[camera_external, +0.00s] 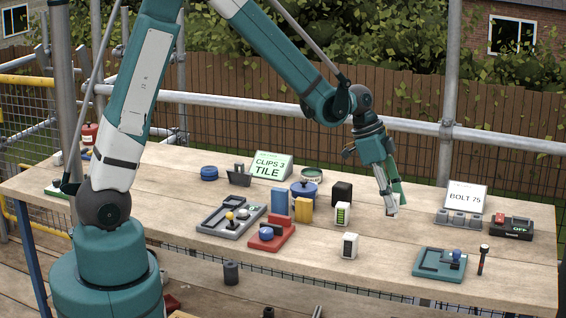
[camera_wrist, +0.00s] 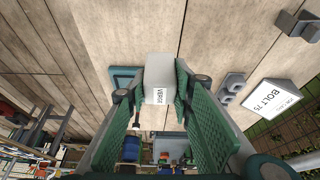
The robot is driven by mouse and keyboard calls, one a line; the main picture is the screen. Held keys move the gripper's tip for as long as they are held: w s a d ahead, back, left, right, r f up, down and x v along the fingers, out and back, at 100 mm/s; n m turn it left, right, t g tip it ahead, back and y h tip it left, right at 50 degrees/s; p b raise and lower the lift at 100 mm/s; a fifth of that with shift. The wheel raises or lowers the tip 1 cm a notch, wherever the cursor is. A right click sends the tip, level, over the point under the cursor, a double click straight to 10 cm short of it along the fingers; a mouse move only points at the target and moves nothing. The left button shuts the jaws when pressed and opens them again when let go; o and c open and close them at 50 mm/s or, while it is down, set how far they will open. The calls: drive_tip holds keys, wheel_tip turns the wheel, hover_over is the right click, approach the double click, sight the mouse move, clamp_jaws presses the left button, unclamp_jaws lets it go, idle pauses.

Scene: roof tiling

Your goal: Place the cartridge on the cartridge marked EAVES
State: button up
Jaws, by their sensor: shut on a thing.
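My gripper (camera_external: 390,205) is above the right part of the bench, pointing down. In the wrist view its green fingers (camera_wrist: 158,88) are closed on a pale grey-white cartridge (camera_wrist: 160,70) whose label reads VERGE. In the external view only a small pale end of it (camera_external: 392,212) shows at the fingertips. A white cartridge with green bars (camera_external: 343,215) stands left of my gripper. Another white cartridge with a dark patch (camera_external: 349,246) stands nearer the front edge. I cannot read the word EAVES on either one.
A black block (camera_external: 342,192), a yellow block (camera_external: 303,210) and a blue block (camera_external: 279,203) stand to the left. A teal tray (camera_external: 430,262) lies front right. A BOLT 75 sign (camera_external: 466,196) and a unit reading OFF (camera_external: 512,228) are at the right.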

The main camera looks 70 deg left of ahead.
drive_tip(key=s+a+r+p, duration=0.2)
drive_tip(key=a+r+p, duration=0.1)
drive_tip(key=a, duration=0.6)
drive_tip(key=s+a+r+p, duration=0.3)
drive_tip(key=a, duration=0.7)
drive_tip(key=shift+s+r+p, duration=0.25)
drive_tip(key=shift+r+p, duration=0.05)
drive_tip(key=shift+p, duration=0.1)
approach(348, 205)
drive_tip(key=shift+w+d+r, duration=0.1)
drive_tip(key=shift+w+d, duration=0.5)
drive_tip(key=shift+d, duration=0.05)
drive_tip(key=shift+f, duration=2.1)
drive_tip(key=shift+f+b, duration=0.2)
drive_tip(key=shift+b, duration=0.15)
drive_tip(key=o, duration=0.9)
